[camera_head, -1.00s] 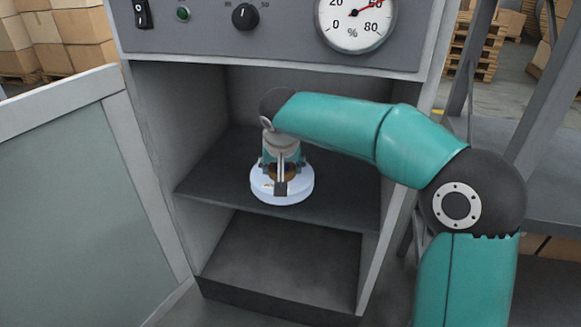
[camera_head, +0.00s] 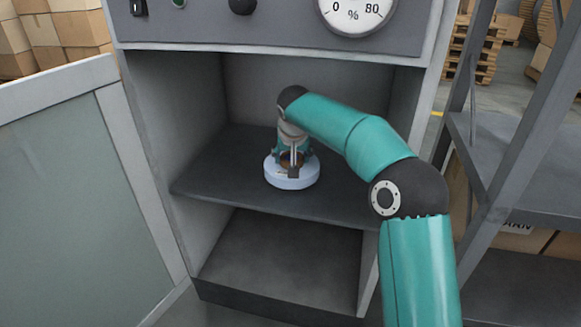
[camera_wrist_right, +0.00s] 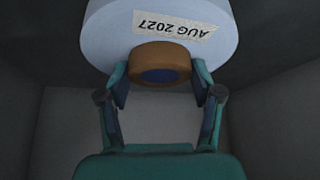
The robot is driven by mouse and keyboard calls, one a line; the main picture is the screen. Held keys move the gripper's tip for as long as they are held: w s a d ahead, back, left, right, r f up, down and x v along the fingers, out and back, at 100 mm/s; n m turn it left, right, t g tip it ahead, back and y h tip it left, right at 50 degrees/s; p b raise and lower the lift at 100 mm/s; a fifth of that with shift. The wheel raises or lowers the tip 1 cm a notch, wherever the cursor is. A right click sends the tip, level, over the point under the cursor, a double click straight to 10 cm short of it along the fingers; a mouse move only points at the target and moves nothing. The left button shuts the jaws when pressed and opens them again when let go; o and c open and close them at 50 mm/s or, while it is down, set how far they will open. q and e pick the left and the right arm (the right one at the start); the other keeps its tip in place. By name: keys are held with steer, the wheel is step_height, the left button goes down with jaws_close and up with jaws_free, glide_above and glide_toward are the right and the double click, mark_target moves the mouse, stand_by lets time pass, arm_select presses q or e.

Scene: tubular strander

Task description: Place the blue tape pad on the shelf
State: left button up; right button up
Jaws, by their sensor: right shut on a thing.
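The blue tape pad (camera_head: 291,178) is a pale blue disc with a brown core. It is inside the open cabinet, over the dark upper shelf (camera_head: 225,185); I cannot tell whether it touches the shelf. My right gripper (camera_head: 292,160) is shut on the pad by its core, reaching in from the right. In the right wrist view the pad (camera_wrist_right: 110,40) shows a label reading "AUG 2027", and its brown core (camera_wrist_right: 160,55) sits between the fingers of my right gripper (camera_wrist_right: 160,88). My left gripper is not in view.
The cabinet's side walls (camera_head: 185,130) and the panel with dial (camera_head: 355,12) above frame the opening. An open door (camera_head: 70,190) stands at left. A lower compartment (camera_head: 280,265) is empty. A metal rack (camera_head: 530,170) stands at right.

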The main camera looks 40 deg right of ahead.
steer(key=shift+w+d+f+b, duration=0.1)
steer(key=shift+f+b, duration=0.1)
steer(key=shift+f, duration=0.2)
steer(key=shift+w+d+f+b, duration=0.1)
steer(key=shift+f+b, duration=0.05)
steer(key=shift+f, duration=0.25)
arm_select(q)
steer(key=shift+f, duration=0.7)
arm_select(e)
steer(key=shift+r, duration=0.1)
steer(key=o, duration=1.4)
steer(key=shift+c, duration=0.2)
